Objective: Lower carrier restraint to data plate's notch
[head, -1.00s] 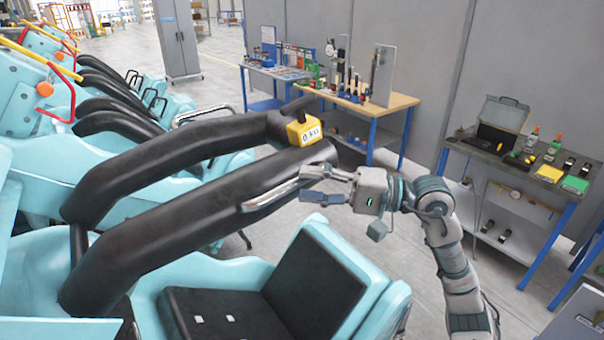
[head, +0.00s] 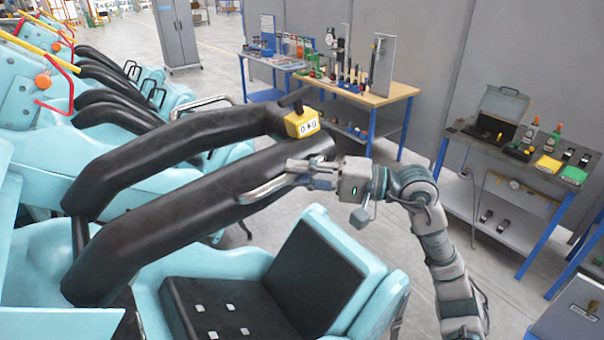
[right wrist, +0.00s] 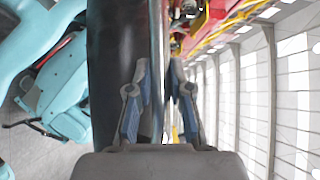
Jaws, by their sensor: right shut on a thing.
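The carrier restraint (head: 170,245), a thick black padded bar, is raised at a slant above a light-blue seat with black cushions (head: 318,270). A silver grab handle (head: 262,191) runs along its side near the upper end. My right gripper (head: 300,173) is shut on this handle. In the right wrist view, the fingers of the right gripper (right wrist: 160,105) stand on both sides of the thin handle, beside the black padding (right wrist: 113,80). I cannot make out the data plate or its notch. My left gripper is not in view.
A second black padded bar (head: 165,160) lies behind, with a yellow box (head: 302,124) at its end. More light-blue seats stand at the left. A wooden-topped workbench (head: 385,95) and a grey tool table (head: 515,160) stand behind at the right. Open floor lies between.

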